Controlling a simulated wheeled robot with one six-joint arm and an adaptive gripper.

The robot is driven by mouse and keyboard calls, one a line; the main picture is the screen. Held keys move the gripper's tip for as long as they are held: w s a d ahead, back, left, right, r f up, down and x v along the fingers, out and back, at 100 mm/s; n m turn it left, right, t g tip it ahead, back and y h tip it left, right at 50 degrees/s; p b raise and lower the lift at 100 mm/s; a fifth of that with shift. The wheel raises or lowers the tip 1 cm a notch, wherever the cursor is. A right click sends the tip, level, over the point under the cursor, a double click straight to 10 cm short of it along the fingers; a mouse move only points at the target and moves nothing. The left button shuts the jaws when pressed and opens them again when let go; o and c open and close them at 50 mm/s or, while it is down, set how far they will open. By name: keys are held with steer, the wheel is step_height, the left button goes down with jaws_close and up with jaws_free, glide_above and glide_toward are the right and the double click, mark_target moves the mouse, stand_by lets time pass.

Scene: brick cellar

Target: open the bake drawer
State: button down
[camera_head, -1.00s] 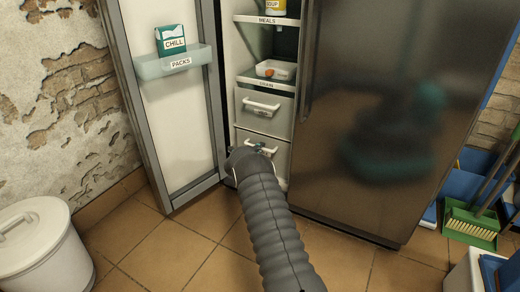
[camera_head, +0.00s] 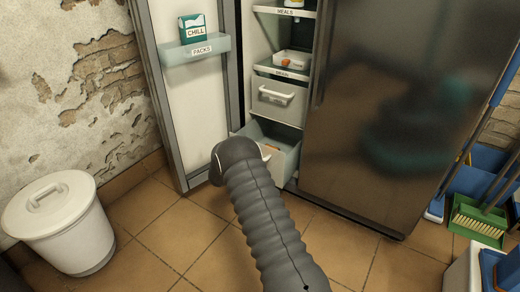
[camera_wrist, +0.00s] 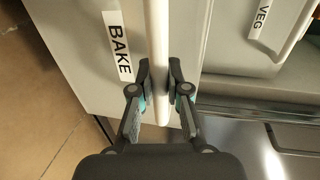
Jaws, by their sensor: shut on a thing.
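The bake drawer (camera_head: 284,160) is the lower drawer in the open fridge. It stands pulled out, and its inside shows from above in the head view. In the wrist view its grey front (camera_wrist: 80,50) carries a BAKE label and a white bar handle (camera_wrist: 158,50). My gripper (camera_wrist: 158,92) is shut on that handle, one finger on each side of the bar. In the head view my arm hides the gripper and much of the drawer front.
The veg drawer (camera_head: 276,100) above is shut. The open fridge door (camera_head: 190,110) stands to the left, with a rack (camera_head: 196,50) holding a chill pack box (camera_head: 193,27). The other door (camera_head: 390,110) is shut. A white bin (camera_head: 62,225) stands left; floor between is clear.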

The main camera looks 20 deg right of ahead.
steer(key=shift+f+p+v, duration=0.1)
steer(key=shift+f+v, duration=0.1)
steer(key=shift+v, duration=0.6)
steer(key=shift+f+p+v, duration=0.1)
steer(key=shift+f+v, duration=0.05)
steer(key=shift+v, duration=0.7)
steer(key=shift+f+p+v, duration=0.1)
steer(key=shift+f+v, duration=0.1)
steer(key=shift+v, duration=0.6)
steer(key=shift+a, duration=0.15)
steer(key=c, duration=1.1)
jaws_free()
steer(key=shift+c, duration=0.2)
steer(key=v, duration=1.2)
steer(key=shift+f, duration=0.1)
